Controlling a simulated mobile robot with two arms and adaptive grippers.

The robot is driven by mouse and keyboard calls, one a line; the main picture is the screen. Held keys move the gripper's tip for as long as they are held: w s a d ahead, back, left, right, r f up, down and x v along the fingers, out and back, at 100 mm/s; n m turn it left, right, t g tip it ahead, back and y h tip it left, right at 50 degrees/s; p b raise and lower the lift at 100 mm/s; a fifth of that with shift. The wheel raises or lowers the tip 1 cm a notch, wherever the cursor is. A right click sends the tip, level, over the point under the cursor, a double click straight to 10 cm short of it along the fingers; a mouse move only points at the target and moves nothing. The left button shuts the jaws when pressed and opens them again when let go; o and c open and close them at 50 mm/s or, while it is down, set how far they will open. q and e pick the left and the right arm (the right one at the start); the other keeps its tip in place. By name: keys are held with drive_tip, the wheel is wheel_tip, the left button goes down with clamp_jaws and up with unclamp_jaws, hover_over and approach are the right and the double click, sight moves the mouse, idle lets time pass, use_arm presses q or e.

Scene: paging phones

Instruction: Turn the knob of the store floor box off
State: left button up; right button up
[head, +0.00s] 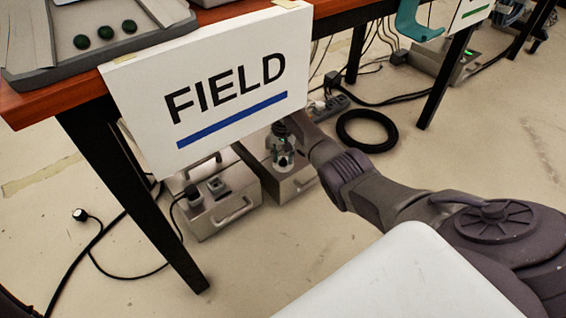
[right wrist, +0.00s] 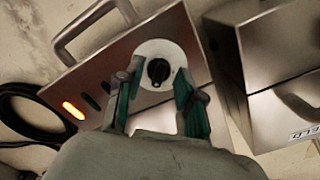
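A metal floor box (head: 300,181) stands under the table behind the FIELD sign. It also shows in the right wrist view (right wrist: 185,40), with a black knob (right wrist: 158,71) on a round white dial and an orange lit lamp (right wrist: 73,110). I see no name on this box. My right gripper (head: 283,146) is over its top. In the right wrist view the gripper (right wrist: 157,82) is open, with green-padded fingers on either side of the knob and gaps between. The knob is hidden in the head view. My left gripper is not in view.
A second metal box (head: 222,206) stands close beside it; its label is partly cut off in the right wrist view (right wrist: 308,132). The FIELD sign (head: 228,88) hangs from the table edge above. A table leg (head: 150,215), coiled black cable (head: 367,130) and loose cords are nearby.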

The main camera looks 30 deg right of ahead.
drive_tip(key=shift+f, duration=0.2)
clamp_jaws()
